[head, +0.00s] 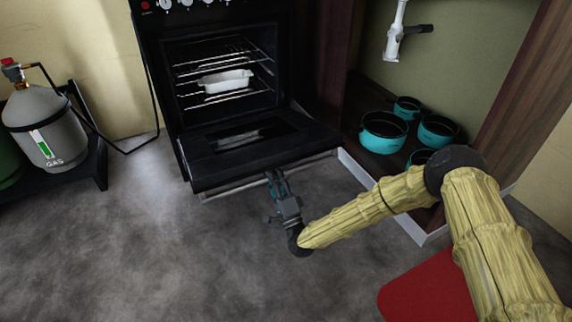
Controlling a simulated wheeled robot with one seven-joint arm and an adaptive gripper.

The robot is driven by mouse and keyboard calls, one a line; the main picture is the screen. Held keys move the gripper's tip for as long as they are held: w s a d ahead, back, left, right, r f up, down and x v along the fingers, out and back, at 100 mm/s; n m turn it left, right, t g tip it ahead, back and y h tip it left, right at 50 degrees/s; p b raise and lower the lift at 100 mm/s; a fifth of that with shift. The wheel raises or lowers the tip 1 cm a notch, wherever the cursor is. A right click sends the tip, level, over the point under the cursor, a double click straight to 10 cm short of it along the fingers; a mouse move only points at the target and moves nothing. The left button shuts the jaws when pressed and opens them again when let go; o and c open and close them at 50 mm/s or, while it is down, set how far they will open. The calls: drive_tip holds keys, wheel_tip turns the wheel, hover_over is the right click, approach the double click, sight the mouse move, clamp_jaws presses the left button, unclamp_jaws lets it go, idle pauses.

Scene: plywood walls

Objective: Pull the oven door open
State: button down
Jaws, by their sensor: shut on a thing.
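The black oven (220,60) stands at the back centre of the head view. Its door (250,148) is folded far down, close to flat, with its inner glass facing up and the cavity exposed. A metal handle bar (222,191) runs along the door's lower front edge. My gripper (273,176) is at the middle of that edge and shut on the handle. The fingertips are partly hidden by the door edge. A white dish (225,82) sits on a wire rack inside the oven.
A grey gas cylinder (48,125) stands on a dark stand at the left, with a black hose towards the oven. Teal pots (384,131) sit in an open cupboard at the right. A red surface (430,290) is at lower right. The grey floor before the door is clear.

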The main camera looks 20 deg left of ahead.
drive_tip(key=shift+w+f, duration=0.1)
drive_tip(key=shift+f, duration=0.75)
drive_tip(key=shift+d, duration=0.1)
drive_tip(key=c, duration=1.3)
unclamp_jaws()
drive_tip(key=v, duration=1.2)
